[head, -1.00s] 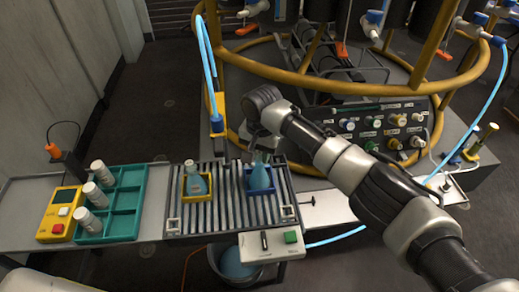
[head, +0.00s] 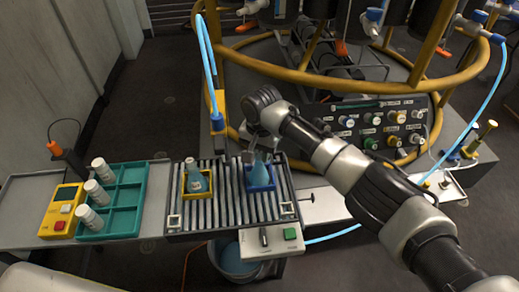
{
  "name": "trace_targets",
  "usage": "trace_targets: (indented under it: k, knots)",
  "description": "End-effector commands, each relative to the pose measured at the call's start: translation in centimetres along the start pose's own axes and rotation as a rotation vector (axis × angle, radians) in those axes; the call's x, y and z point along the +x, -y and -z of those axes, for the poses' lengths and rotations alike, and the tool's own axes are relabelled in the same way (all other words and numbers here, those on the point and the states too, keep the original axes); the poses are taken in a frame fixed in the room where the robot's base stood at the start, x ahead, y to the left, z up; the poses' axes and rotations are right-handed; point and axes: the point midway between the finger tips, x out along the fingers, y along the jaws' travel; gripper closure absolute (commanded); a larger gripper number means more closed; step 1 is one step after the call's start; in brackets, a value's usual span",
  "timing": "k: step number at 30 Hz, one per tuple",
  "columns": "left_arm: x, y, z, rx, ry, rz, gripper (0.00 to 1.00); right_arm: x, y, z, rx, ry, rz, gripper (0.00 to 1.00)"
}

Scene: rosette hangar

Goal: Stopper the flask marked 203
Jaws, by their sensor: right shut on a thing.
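One conical flask (head: 259,173) with bluish contents stands upright in a blue holder (head: 271,187) on the ribbed rack. A second bluish flask (head: 195,184) stands in a yellow holder (head: 182,197) to its left. Their markings are too small to read, so I cannot tell which is 203. My right gripper (head: 255,152) is at the top of the flask in the blue holder, pointing down. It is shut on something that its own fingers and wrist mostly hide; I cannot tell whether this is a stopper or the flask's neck. My left gripper is out of view.
The ribbed rack (head: 228,212) has bare slats between the holders. To the left are a teal tray (head: 125,197) with several white bottles and a yellow box (head: 62,211) with buttons. A yellow ring frame (head: 290,77) and a knob panel (head: 375,125) stand behind.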

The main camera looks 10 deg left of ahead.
Motion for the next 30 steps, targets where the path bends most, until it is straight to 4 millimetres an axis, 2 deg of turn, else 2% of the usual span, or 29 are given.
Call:
trace_targets:
  k: [24, 25, 30]
  knots:
    - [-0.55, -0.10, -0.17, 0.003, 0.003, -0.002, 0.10, 0.65, -0.03, -0.04, -0.001, 0.000, -0.001, 0.84]
    - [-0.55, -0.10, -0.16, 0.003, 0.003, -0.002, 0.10, 0.65, -0.03, -0.04, -0.001, 0.000, -0.001, 0.68]
    - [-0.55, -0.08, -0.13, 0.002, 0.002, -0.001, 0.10, 0.69, -0.06, -0.04, -0.001, 0.000, -0.002, 0.42]
